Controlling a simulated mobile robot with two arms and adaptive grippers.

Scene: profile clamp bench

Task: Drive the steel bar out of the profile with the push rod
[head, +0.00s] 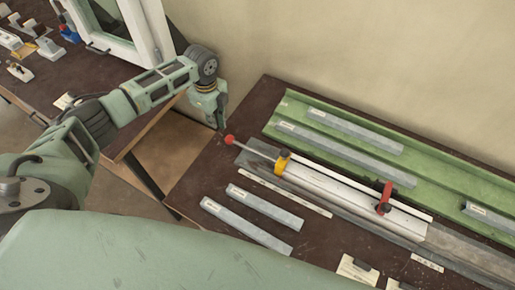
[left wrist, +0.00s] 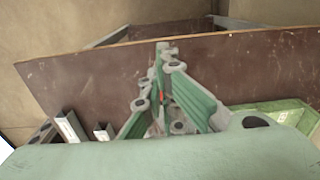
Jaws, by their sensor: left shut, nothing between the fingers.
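The white profile (head: 338,188) lies on the dark bench, with a yellow piece (head: 282,161) at its left end and a red-handled clamp (head: 385,197) farther right. A thin rod with a red ball knob (head: 229,140), which looks like the push rod, runs along it; whether it is inside the profile I cannot tell. No steel bar can be made out inside the profile. My left gripper (head: 217,119) is shut and empty, above the bench's left edge near the knob. Its closed fingers show in the left wrist view (left wrist: 165,62). My right gripper is not in view.
Grey bars lie in a green tray (head: 460,176) behind the profile. Two more grey bars (head: 265,207) lie in front. Paper labels lie near the front edge. A second bench (head: 62,76) with small items and a white frame (head: 150,35) stands at the left, across a gap.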

